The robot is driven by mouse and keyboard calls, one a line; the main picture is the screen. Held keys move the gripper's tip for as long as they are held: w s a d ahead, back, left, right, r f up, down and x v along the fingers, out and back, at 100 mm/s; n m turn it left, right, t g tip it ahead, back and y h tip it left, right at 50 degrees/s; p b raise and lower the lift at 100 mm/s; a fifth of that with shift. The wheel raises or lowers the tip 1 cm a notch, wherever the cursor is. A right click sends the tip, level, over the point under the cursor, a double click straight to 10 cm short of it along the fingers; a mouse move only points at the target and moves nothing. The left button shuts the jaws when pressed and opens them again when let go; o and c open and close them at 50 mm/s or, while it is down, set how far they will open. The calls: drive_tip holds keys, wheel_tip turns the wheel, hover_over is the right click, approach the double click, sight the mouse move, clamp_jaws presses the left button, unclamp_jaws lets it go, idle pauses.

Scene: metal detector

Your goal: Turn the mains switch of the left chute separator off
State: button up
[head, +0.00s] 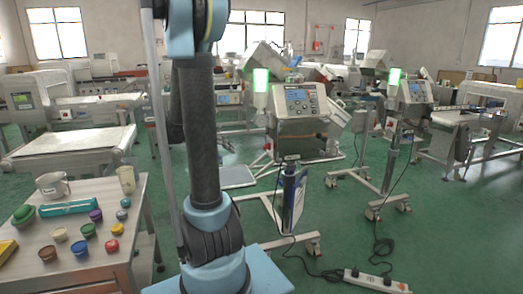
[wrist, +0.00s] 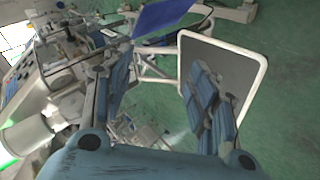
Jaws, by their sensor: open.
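The left chute separator (head: 300,125) stands in the middle of the head view, a steel machine with a tilted control panel (head: 298,98) and a lit green lamp (head: 261,82) at its left. I cannot make out its mains switch for certain. In the wrist view, a steel machine with a control panel (wrist: 14,82) lies at the left, with a green glow at the lower left edge. My gripper (wrist: 158,68) is open and empty, its two blue-grey fingers wide apart, with machine parts and green floor seen between them. I cannot clearly see my gripper in the head view.
A similar separator (head: 412,92) stands at the right. A power strip (head: 375,281) and cables lie on the floor. A table (head: 85,268) with cups and jars stands at the left. A grey white-rimmed panel (wrist: 240,65) is beside the right finger. Green floor is clear at the right front.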

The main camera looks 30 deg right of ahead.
drive_tip(key=w+d+m+g+h, duration=0.1)
drive_tip(key=w+d+m+h, duration=0.15)
drive_tip(key=w+d, duration=0.35)
drive_tip(key=m+g+h, duration=0.2)
drive_tip(key=m+h, duration=0.2)
drive_tip(key=h, duration=0.1)
approach(267, 147)
drive_tip(key=w+x, duration=0.1)
drive_tip(key=x, duration=0.7)
drive_tip(key=shift+w+d+f, duration=0.2)
drive_tip(key=shift+d, duration=0.1)
drive_tip(key=c, duration=1.1)
